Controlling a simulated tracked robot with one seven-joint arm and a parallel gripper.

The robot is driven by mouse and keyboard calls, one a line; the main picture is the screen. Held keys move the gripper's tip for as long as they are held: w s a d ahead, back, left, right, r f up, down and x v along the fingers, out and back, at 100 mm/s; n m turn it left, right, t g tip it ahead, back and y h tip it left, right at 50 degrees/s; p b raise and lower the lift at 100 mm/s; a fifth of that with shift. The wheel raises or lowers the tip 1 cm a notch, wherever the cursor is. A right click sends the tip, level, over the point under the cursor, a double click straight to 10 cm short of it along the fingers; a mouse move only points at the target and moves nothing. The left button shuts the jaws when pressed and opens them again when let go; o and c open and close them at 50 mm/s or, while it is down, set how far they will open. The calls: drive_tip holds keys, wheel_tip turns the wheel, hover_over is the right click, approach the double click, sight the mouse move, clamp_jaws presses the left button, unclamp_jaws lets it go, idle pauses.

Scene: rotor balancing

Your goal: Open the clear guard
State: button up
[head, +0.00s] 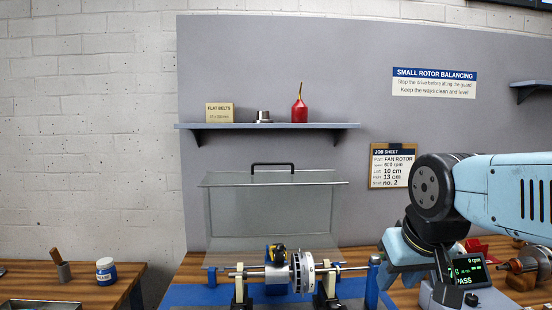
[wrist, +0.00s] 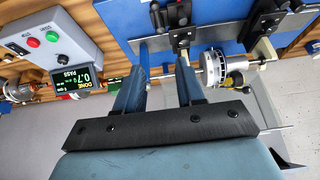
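The clear guard (head: 270,212) is a see-through box-like cover with a black bar handle (head: 272,166) along its top. In the head view it stands raised, above and behind the rotor (head: 303,272), which shows uncovered in front of its lower edge. The rotor also shows in the wrist view (wrist: 213,68). My gripper (wrist: 162,58) is open, with a gap between its two fingers and nothing held. It is to the right of the guard in the head view, apart from the handle. I cannot clearly make out the guard in the wrist view.
A display (head: 468,271) reading PASS stands at right, near my arm. Its control box (wrist: 45,35) has red and green buttons. A shelf (head: 265,126) with a red oil can (head: 299,108) hangs above the guard.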

drive_tip(key=shift+r, duration=0.1)
drive_tip(key=w+a+r+m+g, duration=0.15)
drive_tip(key=w+r+m, duration=0.25)
drive_tip(key=w+r, duration=0.75)
drive_tip(key=w+a+r+m, duration=0.3)
drive_tip(key=w+r+m, duration=0.1)
drive_tip(key=w+r, duration=0.7)
drive_tip(key=w+a+r+m, duration=0.2)
drive_tip(key=w+a, duration=0.1)
drive_tip(key=w, duration=0.4)
drive_tip(key=w+a+r+m, duration=0.2)
drive_tip(key=w+m, duration=0.1)
drive_tip(key=w, duration=0.3)
drive_tip(key=m, duration=0.5)
hover_over(278, 176)
drive_tip(key=shift+g, duration=0.45)
drive_tip(key=f, duration=1.3)
drive_tip(key=shift+s+f, duration=0.2)
drive_tip(key=shift+f, duration=0.05)
drive_tip(key=shift+c, duration=0.3)
clamp_jaws()
